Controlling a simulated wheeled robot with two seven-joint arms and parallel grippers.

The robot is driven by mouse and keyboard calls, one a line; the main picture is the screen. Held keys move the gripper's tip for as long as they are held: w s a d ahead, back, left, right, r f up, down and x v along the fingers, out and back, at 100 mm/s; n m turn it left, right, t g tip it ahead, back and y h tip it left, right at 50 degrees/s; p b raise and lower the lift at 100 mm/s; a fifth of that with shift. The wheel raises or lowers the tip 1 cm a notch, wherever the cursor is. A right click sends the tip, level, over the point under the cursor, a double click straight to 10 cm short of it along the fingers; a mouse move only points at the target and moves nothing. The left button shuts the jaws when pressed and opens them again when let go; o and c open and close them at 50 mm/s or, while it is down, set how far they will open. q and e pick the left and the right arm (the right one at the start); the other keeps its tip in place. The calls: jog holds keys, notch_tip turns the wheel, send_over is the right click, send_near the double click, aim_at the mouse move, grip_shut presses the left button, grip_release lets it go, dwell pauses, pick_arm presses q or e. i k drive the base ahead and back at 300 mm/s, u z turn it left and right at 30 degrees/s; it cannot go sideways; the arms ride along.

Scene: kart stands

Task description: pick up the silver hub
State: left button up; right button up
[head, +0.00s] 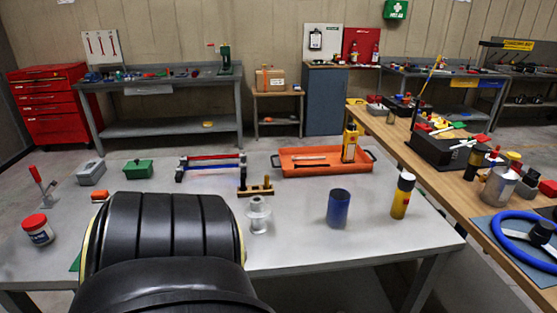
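The silver hub (258,216) stands upright on the grey table (300,222) in the head view, near the middle. It has a wide flange at its base and a narrower top. A gold bracket (256,191) lies just behind it. A large black grooved cylinder with yellow edges, which looks like a tyre (165,232), fills the near left, close to the hub's left side. Neither of my grippers shows in the head view.
A blue cup (339,208) and a yellow bottle with a black band (402,196) stand right of the hub. An orange tray (300,170) lies behind. A red-lidded jar (37,229) and green box (138,168) are left. The table between hub and cup is clear.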

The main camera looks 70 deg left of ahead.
aim_at(256, 210)
jog(key=u, duration=1)
jog(key=i, duration=1)
jog(key=u, duration=1.1)
